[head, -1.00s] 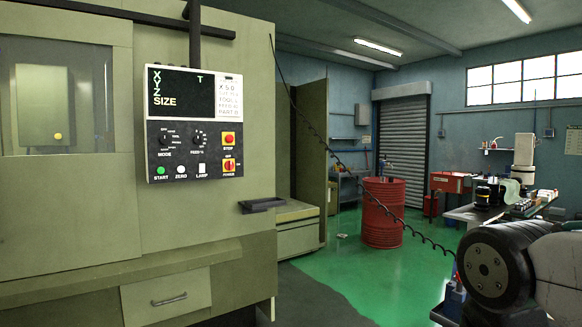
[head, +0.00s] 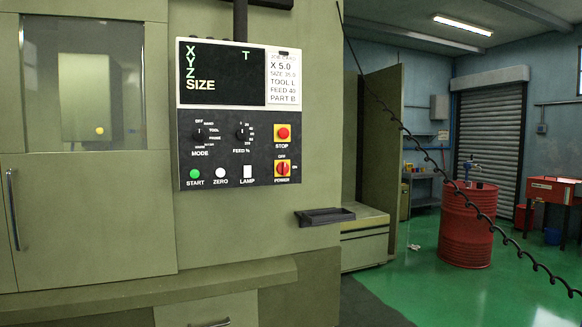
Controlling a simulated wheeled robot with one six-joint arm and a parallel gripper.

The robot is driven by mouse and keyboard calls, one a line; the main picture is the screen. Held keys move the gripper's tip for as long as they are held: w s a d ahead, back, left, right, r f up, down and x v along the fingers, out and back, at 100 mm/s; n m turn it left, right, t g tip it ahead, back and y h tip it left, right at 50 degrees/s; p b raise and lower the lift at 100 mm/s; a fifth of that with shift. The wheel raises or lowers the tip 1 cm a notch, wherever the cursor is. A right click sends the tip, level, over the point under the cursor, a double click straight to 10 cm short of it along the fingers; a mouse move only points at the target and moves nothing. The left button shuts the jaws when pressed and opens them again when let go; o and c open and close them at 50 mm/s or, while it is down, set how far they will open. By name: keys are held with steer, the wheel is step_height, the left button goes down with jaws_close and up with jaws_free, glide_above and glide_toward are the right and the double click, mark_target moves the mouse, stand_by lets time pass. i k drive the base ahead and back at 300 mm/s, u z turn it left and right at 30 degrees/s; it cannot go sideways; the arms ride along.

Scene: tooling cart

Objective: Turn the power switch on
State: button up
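The power switch (head: 282,169) is a red rotary knob on a yellow plate at the lower right of the control panel (head: 224,160). It is labelled OFF above and POWER below, and the knob looks upright, toward OFF. The red stop button (head: 283,132) on a yellow base sits just above it. The panel is on the front of a green machine, left of centre in the head view. My gripper is not in view, and nothing touches the switch.
A small dark tray (head: 325,216) sticks out from the machine right of and below the panel. A coiled black cable (head: 440,170) hangs across the right side. A red drum (head: 467,225) stands on the green floor, with free floor around it.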

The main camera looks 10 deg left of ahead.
mark_target(283, 169)
steer(key=i, duration=2.8)
steer(key=u, duration=0.5)
